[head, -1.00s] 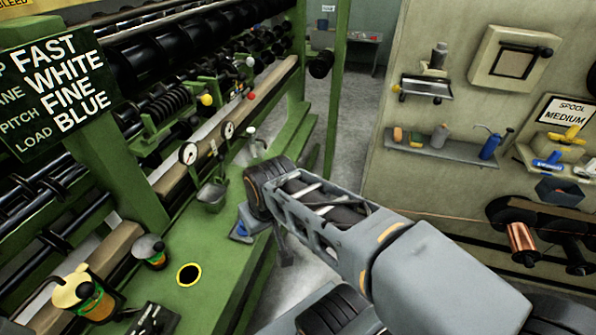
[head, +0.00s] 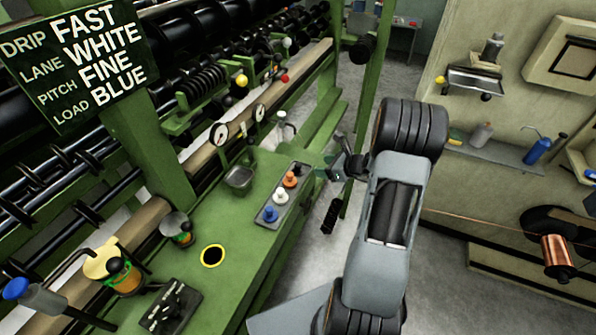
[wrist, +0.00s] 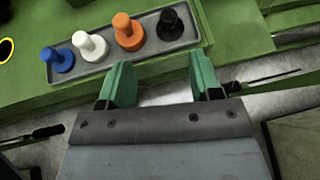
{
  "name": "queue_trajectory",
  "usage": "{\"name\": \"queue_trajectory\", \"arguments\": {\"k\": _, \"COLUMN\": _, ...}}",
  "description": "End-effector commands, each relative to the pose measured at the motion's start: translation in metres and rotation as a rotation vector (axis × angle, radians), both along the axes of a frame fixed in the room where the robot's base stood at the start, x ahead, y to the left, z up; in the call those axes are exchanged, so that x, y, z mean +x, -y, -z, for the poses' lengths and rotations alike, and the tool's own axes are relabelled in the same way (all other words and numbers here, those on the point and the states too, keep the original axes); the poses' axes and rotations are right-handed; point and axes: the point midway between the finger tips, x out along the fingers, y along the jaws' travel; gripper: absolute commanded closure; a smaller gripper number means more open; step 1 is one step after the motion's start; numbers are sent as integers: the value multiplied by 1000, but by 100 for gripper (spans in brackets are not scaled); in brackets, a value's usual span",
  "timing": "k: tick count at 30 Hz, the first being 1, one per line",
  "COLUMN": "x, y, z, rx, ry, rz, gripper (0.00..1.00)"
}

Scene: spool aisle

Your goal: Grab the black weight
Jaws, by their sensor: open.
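The black weight (wrist: 173,24) stands at the right end of a grey tray (wrist: 150,57) in the wrist view, beside the orange weight. In the head view the black weight (head: 299,169) is small and dark at the tray's far end, close to my gripper. My gripper (wrist: 160,84) is open and empty in the wrist view, its two green fingers pointing at the tray's near edge. In the head view my gripper (head: 326,172) is beside the tray's far end, partly blurred into the machine's green. The fingers are apart from the weight.
An orange weight (wrist: 128,31), a white weight (wrist: 90,46) and a blue weight (wrist: 58,60) share the tray. A shelf (head: 495,152) is at right.

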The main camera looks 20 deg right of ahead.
Motion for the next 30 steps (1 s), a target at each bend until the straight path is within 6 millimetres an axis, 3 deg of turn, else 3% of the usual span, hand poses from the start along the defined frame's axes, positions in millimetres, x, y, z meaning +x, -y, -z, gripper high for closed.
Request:
{"name": "queue_trajectory", "arguments": {"k": 3, "x": 12, "y": 2, "z": 13, "rx": 34, "ry": -8, "rz": 45, "gripper": 41}}
{"name": "queue_trajectory", "arguments": {"k": 12, "x": 50, "y": -21, "z": 38, "rx": 37, "ry": -8, "rz": 49, "gripper": 41}}
{"name": "queue_trajectory", "arguments": {"k": 23, "x": 70, "y": -32, "z": 49, "rx": 35, "ry": -6, "rz": 50, "gripper": 41}}
{"name": "queue_trajectory", "arguments": {"k": 30, "x": 94, "y": -48, "z": 65, "rx": 36, "ry": -8, "rz": 47, "gripper": 41}}
